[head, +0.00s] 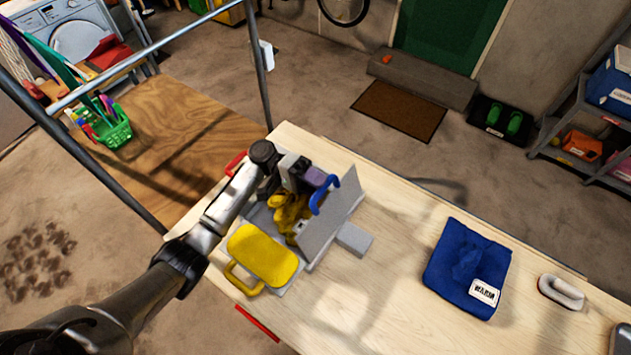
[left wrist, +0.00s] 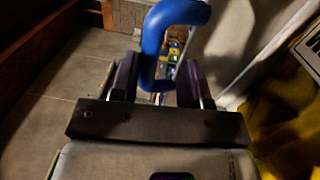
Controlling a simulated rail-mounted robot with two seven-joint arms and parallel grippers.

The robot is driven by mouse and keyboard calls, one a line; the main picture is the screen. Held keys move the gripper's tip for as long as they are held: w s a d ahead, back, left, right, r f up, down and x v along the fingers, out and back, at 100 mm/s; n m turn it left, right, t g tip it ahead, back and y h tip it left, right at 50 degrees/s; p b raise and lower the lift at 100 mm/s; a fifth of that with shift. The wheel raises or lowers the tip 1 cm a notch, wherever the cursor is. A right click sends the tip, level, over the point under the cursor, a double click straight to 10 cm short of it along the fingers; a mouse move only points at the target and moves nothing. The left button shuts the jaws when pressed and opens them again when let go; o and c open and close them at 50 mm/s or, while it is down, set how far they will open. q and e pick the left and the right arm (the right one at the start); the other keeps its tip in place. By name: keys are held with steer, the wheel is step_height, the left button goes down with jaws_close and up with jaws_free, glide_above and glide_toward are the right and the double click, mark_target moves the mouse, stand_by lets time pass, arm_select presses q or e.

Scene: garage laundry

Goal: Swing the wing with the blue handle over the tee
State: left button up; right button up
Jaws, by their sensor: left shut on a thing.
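The grey wing (head: 333,218) stands raised and tilted on the right side of the folding board. Its blue handle (head: 324,194) also shows in the left wrist view (left wrist: 153,55), between my fingers. My left gripper (head: 311,181) is shut on this handle. The crumpled yellow tee (head: 289,216) lies on the board to the left of the raised wing, partly hidden by my gripper and arm. Yellow cloth also shows at the right of the left wrist view (left wrist: 285,125). My right gripper is not in view.
A yellow panel (head: 264,252) with a yellow handle (head: 238,281) is at the board's near end. A grey block (head: 354,240) sits right of the wing. A blue folded cloth (head: 466,264) and a white-topped object (head: 562,290) lie further right. Bare tabletop lies between.

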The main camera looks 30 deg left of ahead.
arm_select(q)
steer(key=shift+f, duration=0.3)
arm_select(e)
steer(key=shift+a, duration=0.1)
arm_select(q)
steer(key=shift+r, duration=0.1)
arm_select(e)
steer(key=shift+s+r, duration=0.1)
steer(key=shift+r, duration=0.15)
arm_select(q)
steer(key=s+d+r+p, duration=0.1)
steer(key=d+r, duration=1)
steer(key=shift+s+d+r, duration=0.2)
steer(key=shift+s, duration=0.15)
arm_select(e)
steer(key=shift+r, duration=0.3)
